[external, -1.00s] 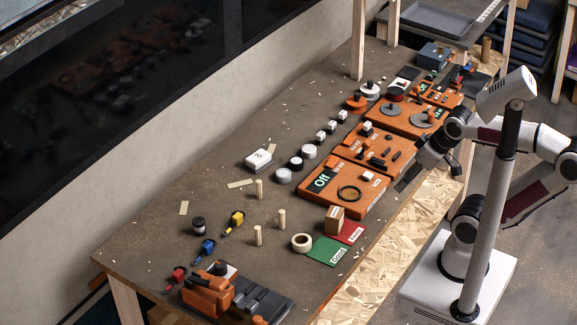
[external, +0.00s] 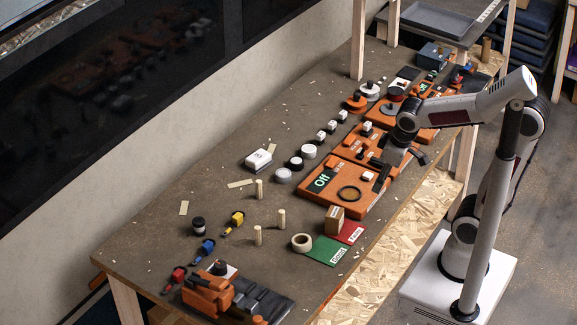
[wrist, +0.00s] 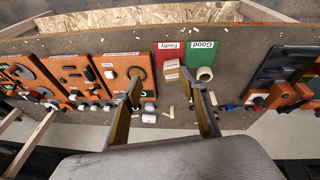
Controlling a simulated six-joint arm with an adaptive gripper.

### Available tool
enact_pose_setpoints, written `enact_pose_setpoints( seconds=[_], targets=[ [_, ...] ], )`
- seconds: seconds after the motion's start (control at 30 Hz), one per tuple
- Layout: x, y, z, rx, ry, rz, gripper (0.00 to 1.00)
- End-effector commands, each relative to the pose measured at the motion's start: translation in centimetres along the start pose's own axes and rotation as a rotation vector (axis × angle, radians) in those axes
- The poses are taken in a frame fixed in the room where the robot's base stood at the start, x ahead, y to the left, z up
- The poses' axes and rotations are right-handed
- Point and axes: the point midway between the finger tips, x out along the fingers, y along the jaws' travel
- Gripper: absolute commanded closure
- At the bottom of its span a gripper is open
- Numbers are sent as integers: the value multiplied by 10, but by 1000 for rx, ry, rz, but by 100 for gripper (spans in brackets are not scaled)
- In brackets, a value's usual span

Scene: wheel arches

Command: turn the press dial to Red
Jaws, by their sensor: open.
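No dial marked Red is legible, so I cannot tell which control is the press dial. Farther orange panels carry small black parts and grey discs; a grey disc (external: 391,110) shows beside my arm. My gripper (external: 384,173) is over the near panels in the external view, partly hiding them. In the wrist view my gripper (wrist: 165,90) is open with nothing between its fingers; the ring panel (wrist: 128,72) lies by the left finger.
A green Good card (external: 322,252), a red Faulty card (external: 350,233), a wooden block (external: 334,219) and a tape roll (external: 302,242) lie left of the panels. An orange and black device (external: 208,296) stands at the near end. Upright pegs stand between.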

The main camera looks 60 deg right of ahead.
Motion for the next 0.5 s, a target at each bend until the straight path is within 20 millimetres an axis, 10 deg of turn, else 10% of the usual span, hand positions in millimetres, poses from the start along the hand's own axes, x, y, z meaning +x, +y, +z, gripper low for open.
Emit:
enact_pose_setpoints(
  seconds=[0.5],
  targets=[
    [43,27,-130,-186,120,154,58]
  ],
)
